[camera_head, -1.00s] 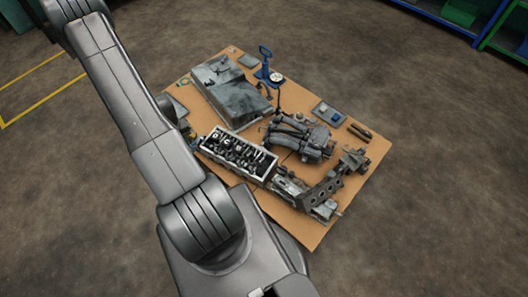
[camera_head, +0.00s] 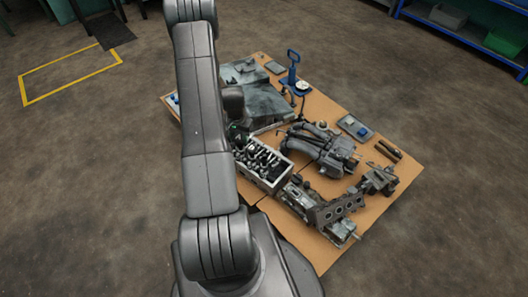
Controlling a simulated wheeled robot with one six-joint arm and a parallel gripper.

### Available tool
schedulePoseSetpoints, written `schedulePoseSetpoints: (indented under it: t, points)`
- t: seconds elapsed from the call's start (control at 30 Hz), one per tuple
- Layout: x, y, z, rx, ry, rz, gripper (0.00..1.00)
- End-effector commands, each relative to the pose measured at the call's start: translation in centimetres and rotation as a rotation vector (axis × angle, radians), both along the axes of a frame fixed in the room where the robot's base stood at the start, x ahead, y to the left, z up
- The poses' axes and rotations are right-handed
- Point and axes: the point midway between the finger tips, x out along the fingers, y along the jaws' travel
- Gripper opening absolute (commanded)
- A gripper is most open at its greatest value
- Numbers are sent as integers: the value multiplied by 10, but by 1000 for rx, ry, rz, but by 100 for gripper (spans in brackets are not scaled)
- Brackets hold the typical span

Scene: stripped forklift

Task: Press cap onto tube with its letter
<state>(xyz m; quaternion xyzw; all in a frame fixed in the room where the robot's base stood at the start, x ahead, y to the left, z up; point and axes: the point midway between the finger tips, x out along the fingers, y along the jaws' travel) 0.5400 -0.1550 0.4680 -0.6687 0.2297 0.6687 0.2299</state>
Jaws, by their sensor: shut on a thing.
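The end of my arm shows as a dark shape just right of the arm's links, over the left end of the pale box-shaped engine part. My gripper (camera_head: 238,129) is small and mostly in shadow there. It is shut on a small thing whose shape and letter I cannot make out. A bit of green shows beside the fingertips. No cap or tube can be told apart for sure. A grey tray (camera_head: 355,127) at the right holds a small blue item (camera_head: 362,131).
Two dark rods (camera_head: 388,150) lie at right.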

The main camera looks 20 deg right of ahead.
Motion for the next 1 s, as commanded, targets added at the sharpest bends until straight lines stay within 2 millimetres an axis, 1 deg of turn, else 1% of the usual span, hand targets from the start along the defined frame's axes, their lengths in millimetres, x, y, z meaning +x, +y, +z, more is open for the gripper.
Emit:
schedulePoseSetpoints:
  t: [0.03, 0.1, 0.3, 0.5, 0.7, 0.87, 1.0]
  points:
    - [2, -11, -18, -1, -3, -35, 17]
    - [2, -23, -28, 0, -2, -83, 17]
    - [3, -60, -56, 0, -2, -218, 17]
    - [1, -90, -74, 0, -1, -325, 17]
    - [-1, -103, -80, 0, 0, -376, 17]
    - [-1, -105, -82, 0, 0, -384, 17]
    - [-1, -105, -88, 0, 0, -383, 17]
